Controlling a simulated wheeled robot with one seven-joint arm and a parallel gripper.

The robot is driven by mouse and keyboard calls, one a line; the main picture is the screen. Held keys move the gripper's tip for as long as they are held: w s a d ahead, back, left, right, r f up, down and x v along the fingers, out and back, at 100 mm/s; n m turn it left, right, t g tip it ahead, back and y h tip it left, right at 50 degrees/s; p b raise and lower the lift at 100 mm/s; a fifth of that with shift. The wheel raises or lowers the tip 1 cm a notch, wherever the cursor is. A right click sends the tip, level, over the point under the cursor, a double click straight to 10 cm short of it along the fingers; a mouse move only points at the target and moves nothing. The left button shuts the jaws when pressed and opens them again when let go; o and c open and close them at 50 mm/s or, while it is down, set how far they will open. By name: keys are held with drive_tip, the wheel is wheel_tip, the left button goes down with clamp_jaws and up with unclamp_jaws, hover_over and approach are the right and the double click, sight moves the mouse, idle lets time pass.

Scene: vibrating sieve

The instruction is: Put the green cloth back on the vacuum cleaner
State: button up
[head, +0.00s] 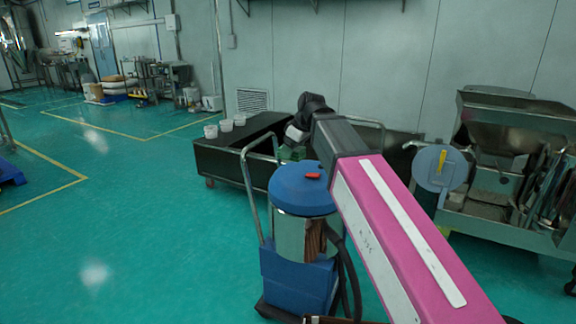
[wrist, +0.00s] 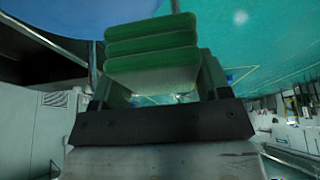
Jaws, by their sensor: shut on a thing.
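The green cloth (wrist: 152,44) is folded in layers and fills the space between the fingers in the wrist view. My gripper (wrist: 160,82) is shut on it. In the head view a bit of the green cloth (head: 291,154) shows below my gripper, behind the vacuum cleaner's lid; my arm hides part of it. The vacuum cleaner (head: 298,190) stands upright in the middle, with a round blue lid, a shiny metal drum and a blue base. A small red piece lies on its lid. The cloth appears above and behind the lid; I cannot tell the gap.
A black cart (head: 222,165) with several white cups stands behind the vacuum cleaner. The vacuum's metal push handle (head: 250,190) rises on its left. A steel sieve machine (head: 500,185) stands at the right.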

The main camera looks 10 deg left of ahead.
hover_over(290, 169)
drive_tip(key=d, duration=0.1)
drive_tip(key=f, duration=0.6)
drive_tip(key=shift+s+d+f, duration=0.15)
drive_tip(key=shift+s+f, duration=0.2)
drive_tip(key=shift+s, duration=0.05)
drive_tip(key=shift+w+f, duration=0.1)
drive_tip(key=shift+f, duration=2)
drive_tip(key=shift+f, duration=0.1)
drive_tip(key=o, duration=0.9)
drive_tip(key=v, duration=1.2)
